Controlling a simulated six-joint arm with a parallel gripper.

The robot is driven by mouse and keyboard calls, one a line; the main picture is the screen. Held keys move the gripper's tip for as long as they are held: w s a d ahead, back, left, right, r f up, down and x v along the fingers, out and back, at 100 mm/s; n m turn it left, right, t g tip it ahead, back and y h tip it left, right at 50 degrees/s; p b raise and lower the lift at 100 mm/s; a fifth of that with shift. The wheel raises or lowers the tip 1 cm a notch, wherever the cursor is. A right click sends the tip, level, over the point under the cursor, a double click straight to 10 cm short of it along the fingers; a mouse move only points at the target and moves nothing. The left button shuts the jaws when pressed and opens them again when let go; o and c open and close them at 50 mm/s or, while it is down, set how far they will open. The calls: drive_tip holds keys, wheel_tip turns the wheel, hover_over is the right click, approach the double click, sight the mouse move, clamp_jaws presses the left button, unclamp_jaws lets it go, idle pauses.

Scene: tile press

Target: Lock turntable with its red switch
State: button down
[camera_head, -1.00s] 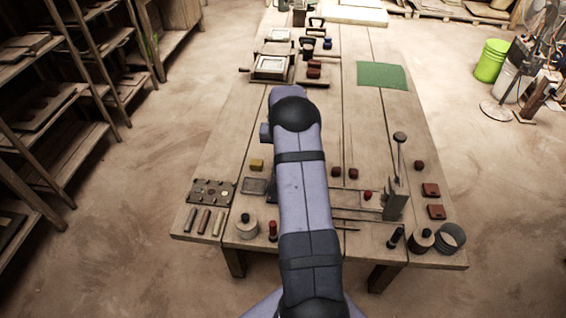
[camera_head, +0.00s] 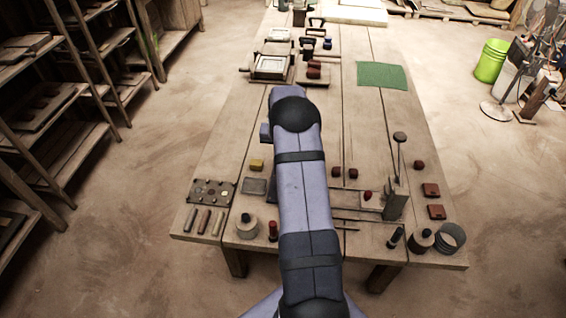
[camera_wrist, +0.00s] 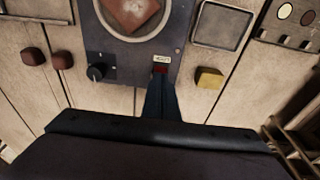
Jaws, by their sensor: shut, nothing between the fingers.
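In the wrist view, a dark panel holds a round turntable (camera_wrist: 148,12) with a reddish-brown square tile on it. The red switch (camera_wrist: 160,69) sits low on the panel under a small pale label (camera_wrist: 162,59). My gripper (camera_wrist: 160,80) is shut and empty, its fingertips at the lower edge of the switch and partly covering it. I cannot tell whether they touch it. A black knob (camera_wrist: 97,72) stands on the panel to the left. In the head view, my arm hides most of the panel and the gripper.
A yellow block (camera_wrist: 208,78) lies right of the panel, with a shallow dark-rimmed tray (camera_wrist: 222,24) above it. Two dark red blocks (camera_wrist: 62,60) lie to the left. In the head view, a lever press (camera_head: 396,195) stands right of my arm.

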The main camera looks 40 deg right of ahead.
drive_tip(key=shift+f+b, duration=0.45)
drive_tip(key=shift+f, duration=0.35)
idle(0.7)
drive_tip(key=shift+r, duration=0.15)
wheel_tip(320, 180, up, 7)
drive_tip(key=p, duration=0.5)
idle(0.4)
